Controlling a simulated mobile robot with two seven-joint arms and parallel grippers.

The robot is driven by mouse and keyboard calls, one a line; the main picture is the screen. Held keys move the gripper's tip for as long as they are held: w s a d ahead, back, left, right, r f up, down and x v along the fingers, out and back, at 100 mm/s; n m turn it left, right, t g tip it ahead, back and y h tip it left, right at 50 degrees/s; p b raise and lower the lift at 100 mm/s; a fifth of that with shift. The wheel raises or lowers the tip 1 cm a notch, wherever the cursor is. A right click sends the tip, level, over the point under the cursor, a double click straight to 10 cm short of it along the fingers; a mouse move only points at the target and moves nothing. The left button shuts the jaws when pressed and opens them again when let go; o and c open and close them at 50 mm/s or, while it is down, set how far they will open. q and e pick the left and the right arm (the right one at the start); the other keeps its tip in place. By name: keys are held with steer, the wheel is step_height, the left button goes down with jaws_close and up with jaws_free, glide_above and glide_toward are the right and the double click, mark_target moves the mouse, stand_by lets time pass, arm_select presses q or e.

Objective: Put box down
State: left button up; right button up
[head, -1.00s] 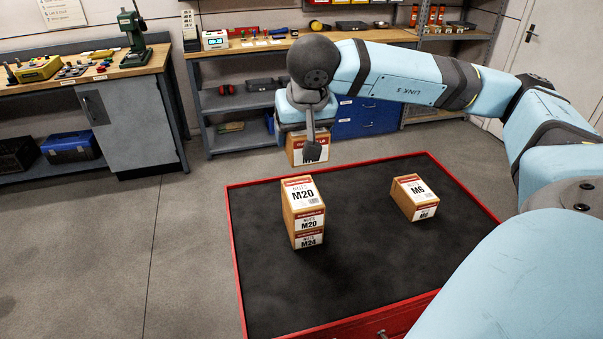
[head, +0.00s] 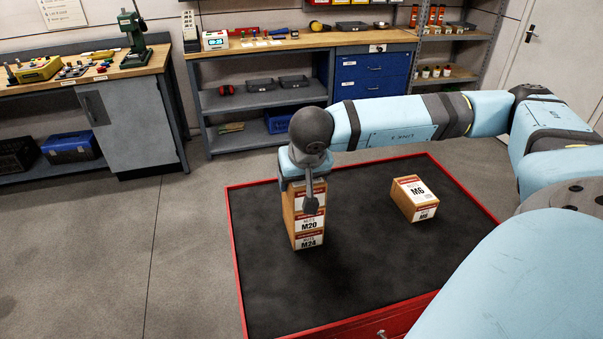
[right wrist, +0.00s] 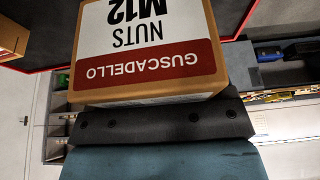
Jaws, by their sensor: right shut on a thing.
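My right gripper (head: 308,198) points down and is shut on a cardboard box of nuts. The held box (right wrist: 150,50) reads M12 upside down in the right wrist view, with a dark red band. In the head view it is largely behind the gripper, directly over the M20 box (head: 310,225). I cannot tell whether it touches the M20 box. The M20 box sits on the M24 box (head: 309,241), stacked upright on the black mat (head: 370,265). My left gripper is not in view.
An M6 box (head: 424,189) sits on another box (head: 424,213) right of the stack. The mat is clear around both stacks, inside a red rim (head: 233,255). Workbenches (head: 265,43) and a shelf rack (head: 445,72) stand beyond, across open floor.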

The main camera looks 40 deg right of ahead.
steer(key=shift+f, duration=0.1)
steer(key=o, duration=0.8)
steer(key=shift+f+b, duration=0.1)
steer(key=shift+b, duration=0.2)
steer(key=o, duration=0.4)
steer(key=shift+r+p, duration=0.3)
steer(key=shift+p, duration=0.05)
steer(key=v, duration=1.2)
steer(key=shift+f, duration=0.1)
